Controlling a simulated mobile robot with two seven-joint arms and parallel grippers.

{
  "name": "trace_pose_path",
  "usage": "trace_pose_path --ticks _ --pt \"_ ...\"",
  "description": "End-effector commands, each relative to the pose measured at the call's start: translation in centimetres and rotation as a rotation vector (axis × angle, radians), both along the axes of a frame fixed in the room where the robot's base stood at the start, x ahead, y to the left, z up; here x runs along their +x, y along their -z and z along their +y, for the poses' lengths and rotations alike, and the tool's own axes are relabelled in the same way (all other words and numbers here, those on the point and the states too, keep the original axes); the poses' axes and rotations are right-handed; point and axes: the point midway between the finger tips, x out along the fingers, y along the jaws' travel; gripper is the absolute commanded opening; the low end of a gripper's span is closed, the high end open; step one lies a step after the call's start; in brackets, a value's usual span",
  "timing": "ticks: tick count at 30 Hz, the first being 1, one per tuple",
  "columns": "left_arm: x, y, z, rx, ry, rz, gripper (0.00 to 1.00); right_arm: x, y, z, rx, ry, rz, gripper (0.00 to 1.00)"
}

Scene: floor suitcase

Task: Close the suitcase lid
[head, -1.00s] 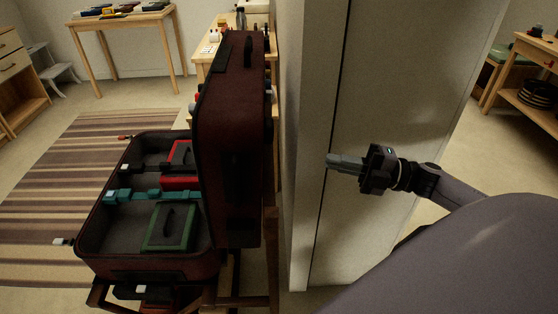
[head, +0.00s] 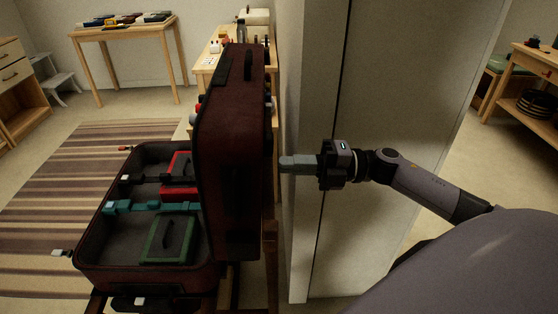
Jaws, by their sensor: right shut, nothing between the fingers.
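The dark red suitcase stands open on a wooden stand. Its lid (head: 232,160) is upright on the right side, with its outer face toward my right arm. The suitcase base (head: 150,275) lies flat to the left and holds a green case (head: 168,238), a red case (head: 180,178) and a teal strap (head: 140,207). My right gripper (head: 284,165) is shut and empty, pointing left, with its fingertips close to the right side of the lid. I cannot tell whether they touch it. My left gripper is not in view.
A pale wall or door panel (head: 375,90) stands right behind my right gripper. The wooden stand (head: 270,260) is under the suitcase. A striped rug (head: 50,210) lies at left. A table with books (head: 125,32) is at the back, and a wooden shelf (head: 535,90) at far right.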

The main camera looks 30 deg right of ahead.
Motion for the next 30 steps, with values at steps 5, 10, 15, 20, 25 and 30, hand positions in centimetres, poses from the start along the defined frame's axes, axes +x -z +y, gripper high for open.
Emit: trace_pose_path --ticks 5,10,15,20,25,30 --pt "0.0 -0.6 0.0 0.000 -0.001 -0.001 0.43 1.1 -0.3 1.7 0.002 0.000 -0.001 0.00" --pt "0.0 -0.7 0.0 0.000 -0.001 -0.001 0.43 1.5 -0.2 2.4 0.001 0.000 -0.001 0.00" --pt "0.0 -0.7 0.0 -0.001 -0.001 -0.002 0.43 1.5 -0.1 2.4 0.001 0.000 0.001 0.00" --pt "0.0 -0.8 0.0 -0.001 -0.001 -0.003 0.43 1.5 -0.1 2.4 0.001 0.000 0.001 0.00" --pt "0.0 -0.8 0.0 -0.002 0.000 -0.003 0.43 1.6 -0.3 2.3 -0.005 0.000 0.003 0.00" --pt "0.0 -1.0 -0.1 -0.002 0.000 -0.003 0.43 1.9 -0.6 2.1 -0.022 0.000 0.012 0.00"
